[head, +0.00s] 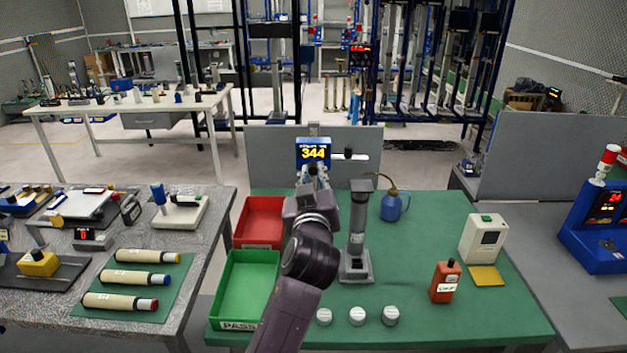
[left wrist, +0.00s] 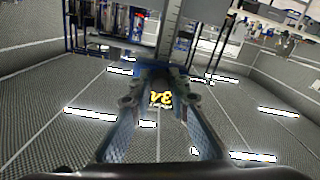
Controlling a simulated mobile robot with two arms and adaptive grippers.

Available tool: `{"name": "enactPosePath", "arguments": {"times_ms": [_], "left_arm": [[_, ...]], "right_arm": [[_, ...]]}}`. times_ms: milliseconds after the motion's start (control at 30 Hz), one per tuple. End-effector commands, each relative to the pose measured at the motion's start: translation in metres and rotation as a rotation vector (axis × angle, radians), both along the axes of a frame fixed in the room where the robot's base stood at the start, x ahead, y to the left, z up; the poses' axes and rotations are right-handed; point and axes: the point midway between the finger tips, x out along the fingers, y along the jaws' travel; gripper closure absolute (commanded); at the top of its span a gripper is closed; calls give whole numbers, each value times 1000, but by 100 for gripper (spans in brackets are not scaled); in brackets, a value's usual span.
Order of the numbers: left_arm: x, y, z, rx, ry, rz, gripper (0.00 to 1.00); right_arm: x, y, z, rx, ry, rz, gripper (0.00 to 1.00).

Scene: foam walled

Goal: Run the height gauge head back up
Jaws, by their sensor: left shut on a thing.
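The height gauge head (head: 313,153) is a blue block with a yellow 344 on its display. It sits high, in front of the grey board. My left gripper (head: 313,172) is just under the display and shut on the head; my arm hides the gauge's lower part. In the left wrist view, the fingers of my left gripper (left wrist: 157,92) close in on the head from both sides, with part of its yellow digits (left wrist: 160,100) between them. The pale gauge column (left wrist: 173,28) rises beyond. My right gripper is not in view.
A red bin (head: 260,222) and a green PASS bin (head: 246,285) stand left of my arm. A blue oil can (head: 394,207), an orange bottle (head: 445,282) and several white round pieces (head: 357,316) are on the green mat.

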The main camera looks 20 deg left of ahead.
Motion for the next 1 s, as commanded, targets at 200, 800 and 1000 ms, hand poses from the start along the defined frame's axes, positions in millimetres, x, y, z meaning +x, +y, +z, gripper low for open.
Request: {"name": "enactPosePath", "arguments": {"times_ms": [200,800,1000], "left_arm": [[0,0,4,3,-12,0,100],[0,0,15,-2,-8,0,66],[0,0,55,-2,-11,0,66]], "right_arm": [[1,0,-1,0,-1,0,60],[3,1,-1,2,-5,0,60],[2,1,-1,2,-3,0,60]]}}
